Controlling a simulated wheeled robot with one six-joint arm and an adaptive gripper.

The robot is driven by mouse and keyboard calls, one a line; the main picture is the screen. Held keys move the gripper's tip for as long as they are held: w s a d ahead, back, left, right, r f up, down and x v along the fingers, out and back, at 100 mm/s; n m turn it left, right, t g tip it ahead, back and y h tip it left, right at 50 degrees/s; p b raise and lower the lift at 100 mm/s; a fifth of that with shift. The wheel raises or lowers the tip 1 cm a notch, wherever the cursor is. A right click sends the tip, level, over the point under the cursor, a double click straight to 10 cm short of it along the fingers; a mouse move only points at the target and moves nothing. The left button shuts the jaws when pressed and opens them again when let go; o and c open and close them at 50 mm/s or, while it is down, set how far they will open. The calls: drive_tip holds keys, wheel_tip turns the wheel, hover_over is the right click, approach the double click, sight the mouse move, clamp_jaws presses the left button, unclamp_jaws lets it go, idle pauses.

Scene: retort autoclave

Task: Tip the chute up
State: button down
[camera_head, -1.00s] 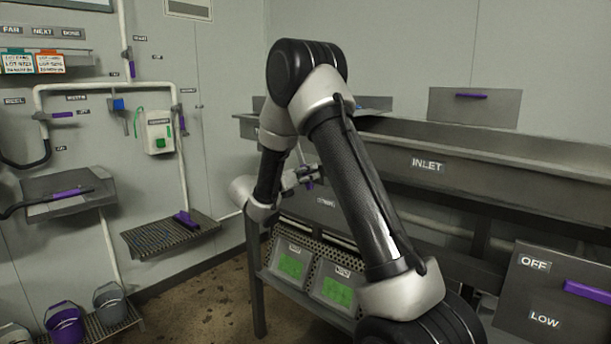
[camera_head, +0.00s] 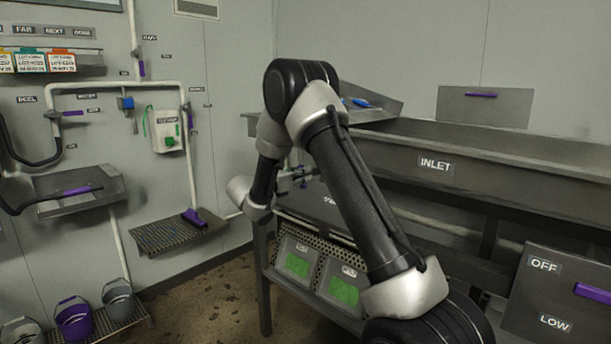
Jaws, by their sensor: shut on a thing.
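My gripper (camera_head: 296,180) is at the left end of the steel stand, partly hidden by my own arm. It is shut on a small purple handle (camera_head: 303,183), of which only a bit shows. A grey metal tray-like piece (camera_head: 385,112), which looks like the chute, sits behind my arm at the left end of the inlet trough (camera_head: 500,170). Its right end stands higher than the trough rim, and blue items (camera_head: 362,102) show on it. My arm hides its middle, and I cannot see how the handle joins it.
A panel marked OFF and LOW (camera_head: 540,300) is at the right. A wall grate (camera_head: 170,235) and several buckets (camera_head: 75,318) are at the left. The floor between is clear.

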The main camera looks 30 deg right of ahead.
drive_tip(key=c, duration=1.3)
unclamp_jaws()
drive_tip(key=v, duration=1.2)
